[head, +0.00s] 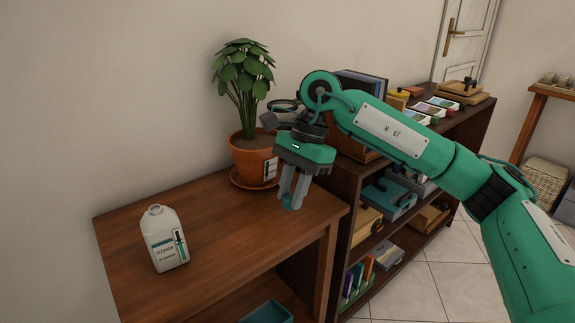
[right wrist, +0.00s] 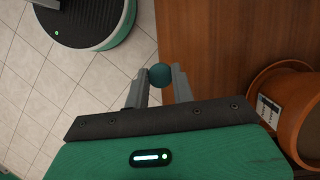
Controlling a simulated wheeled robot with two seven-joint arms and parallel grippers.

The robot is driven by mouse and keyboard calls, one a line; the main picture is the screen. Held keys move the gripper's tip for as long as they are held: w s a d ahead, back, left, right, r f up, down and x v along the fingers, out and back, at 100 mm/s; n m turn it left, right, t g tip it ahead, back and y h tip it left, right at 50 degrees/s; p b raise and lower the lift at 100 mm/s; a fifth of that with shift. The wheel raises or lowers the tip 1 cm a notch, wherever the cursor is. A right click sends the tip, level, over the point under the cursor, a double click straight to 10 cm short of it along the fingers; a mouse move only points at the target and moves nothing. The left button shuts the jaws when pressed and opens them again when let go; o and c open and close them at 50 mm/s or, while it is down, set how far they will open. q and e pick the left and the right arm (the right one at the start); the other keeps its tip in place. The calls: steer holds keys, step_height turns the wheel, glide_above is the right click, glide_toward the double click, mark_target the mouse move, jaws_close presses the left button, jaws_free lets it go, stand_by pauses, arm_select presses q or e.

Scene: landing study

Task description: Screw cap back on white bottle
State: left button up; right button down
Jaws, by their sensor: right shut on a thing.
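The white bottle (head: 164,240), labelled as a cleaner, stands upright and uncapped on the left part of the wooden table; its open neck shows at the top. My right gripper (head: 291,203) is above the table, to the right of the bottle and in front of the potted plant, pointing down. It is shut on a small teal cap (right wrist: 160,75), held between the fingertips in the right wrist view. The cap is apart from the bottle. The bottle does not show in the right wrist view. My left gripper is in neither view.
A plant in a terracotta pot (head: 252,158) on a saucer stands at the table's back, close to my right gripper. A dark shelf unit (head: 345,195) with books and boxes adjoins on the right. The wooden tabletop (head: 222,226) between bottle and gripper is clear.

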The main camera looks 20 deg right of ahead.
steer(key=s+d+f+n+g+h, duration=0.1)
steer(key=s+f+n+h, duration=0.1)
steer(key=f+n, duration=0.4)
steer(key=s+d+f+n+g+h, duration=0.1)
steer(key=s+d+f+n, duration=0.1)
steer(key=s+f+n, duration=0.2)
steer(key=shift+s+d+f+n+g+h, duration=0.15)
steer(key=shift+s+f+n+g+h, duration=0.25)
steer(key=shift+f+n, duration=1.1)
